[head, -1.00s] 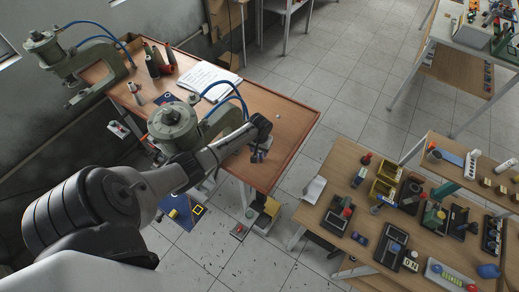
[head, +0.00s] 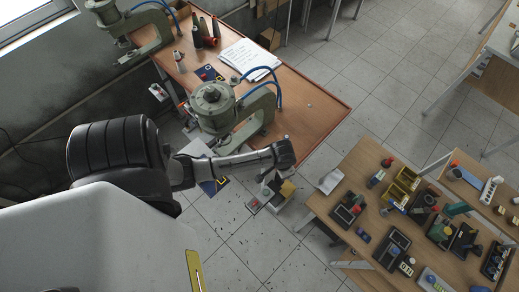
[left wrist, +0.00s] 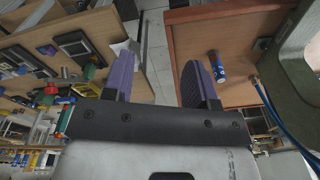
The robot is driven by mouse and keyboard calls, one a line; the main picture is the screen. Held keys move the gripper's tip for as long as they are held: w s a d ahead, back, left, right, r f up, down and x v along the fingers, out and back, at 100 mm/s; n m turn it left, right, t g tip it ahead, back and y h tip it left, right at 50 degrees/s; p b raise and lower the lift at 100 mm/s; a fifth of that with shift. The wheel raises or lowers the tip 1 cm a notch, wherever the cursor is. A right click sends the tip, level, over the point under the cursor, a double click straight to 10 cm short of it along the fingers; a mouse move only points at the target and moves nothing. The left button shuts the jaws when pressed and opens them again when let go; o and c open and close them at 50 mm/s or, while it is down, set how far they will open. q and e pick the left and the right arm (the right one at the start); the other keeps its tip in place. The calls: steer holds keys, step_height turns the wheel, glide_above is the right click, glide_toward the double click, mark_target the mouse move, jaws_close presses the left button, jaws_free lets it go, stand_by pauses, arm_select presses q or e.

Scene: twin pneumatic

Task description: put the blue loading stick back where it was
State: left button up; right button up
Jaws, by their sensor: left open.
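A blue stick (left wrist: 217,68), which looks like the loading stick, is on the brown wooden bench in the left wrist view. It is just right of one purple finger, outside the gap between the fingers. I cannot tell whether finger and stick touch. My left gripper (left wrist: 160,65) is open and empty, near the bench edge. In the head view the end of my left arm (head: 282,152) hides its fingers, and I cannot clearly make out the stick there. The brown bench (head: 318,95) carries the nearer green press (head: 213,108). My right gripper is not in view.
The farther press (head: 152,28), spools and papers (head: 248,58) stand along the bench. A wooden table (head: 335,205) with boxes and tools is at right. Tiled floor lies between.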

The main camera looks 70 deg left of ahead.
arm_select(q)
steer(key=s+d+r+m+t, duration=0.2)
steer(key=s+d+r+m, duration=0.1)
steer(key=s+d+r, duration=0.9)
steer(key=shift+s+r+t+h, duration=0.3)
steer(key=shift+s+r+h, duration=0.1)
steer(key=shift+s+r, duration=0.2)
steer(key=shift+d, duration=0.1)
steer(key=shift+c, duration=0.9)
